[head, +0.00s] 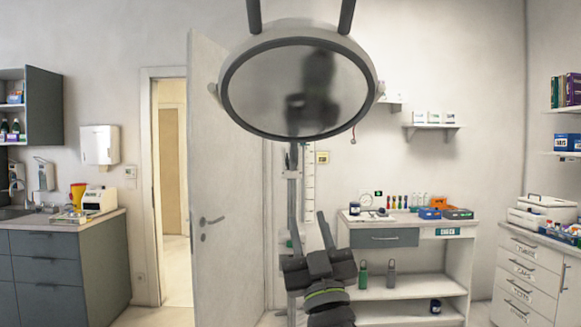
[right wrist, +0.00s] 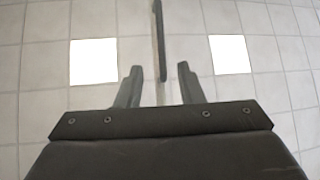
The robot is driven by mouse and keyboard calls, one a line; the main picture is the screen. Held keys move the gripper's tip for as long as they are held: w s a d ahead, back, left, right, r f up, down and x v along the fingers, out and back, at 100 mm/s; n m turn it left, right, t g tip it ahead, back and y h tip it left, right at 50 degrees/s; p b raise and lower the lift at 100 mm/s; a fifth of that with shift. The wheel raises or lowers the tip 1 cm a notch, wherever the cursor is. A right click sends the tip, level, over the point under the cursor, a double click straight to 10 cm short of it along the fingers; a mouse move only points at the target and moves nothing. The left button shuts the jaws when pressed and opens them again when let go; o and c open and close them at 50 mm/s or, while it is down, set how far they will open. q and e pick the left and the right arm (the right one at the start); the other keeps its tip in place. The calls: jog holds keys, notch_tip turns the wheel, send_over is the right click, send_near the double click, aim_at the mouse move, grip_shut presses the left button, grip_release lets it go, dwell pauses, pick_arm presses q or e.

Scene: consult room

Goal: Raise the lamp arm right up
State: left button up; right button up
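The lamp head (head: 298,88) is a large round disc with a dark rim and a grey, mirror-like face. It hangs at the upper middle of the head view from two dark lamp-arm bars (head: 347,14) that leave the top edge. The rest of the lamp arm is out of view. My right gripper (head: 312,232) points up below the lamp head, apart from it in the picture. The right wrist view shows its two fingers (right wrist: 158,88) spread apart, with a thin dark bar (right wrist: 158,40) in line with the gap. I cannot tell whether they touch. My left gripper is not in view.
A thin grey pole (head: 292,205) stands behind my right gripper. An open door (head: 228,190) is to the left. A side table (head: 383,238) with small items and a drawer cabinet (head: 525,275) are to the right. A counter (head: 65,265) is at far left.

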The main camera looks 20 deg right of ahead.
aim_at(294, 168)
jog(key=p+x, duration=0.3)
jog(key=x, duration=1.2)
jog(key=shift+w, duration=0.15)
jog(key=shift+f, duration=0.1)
grip_shut()
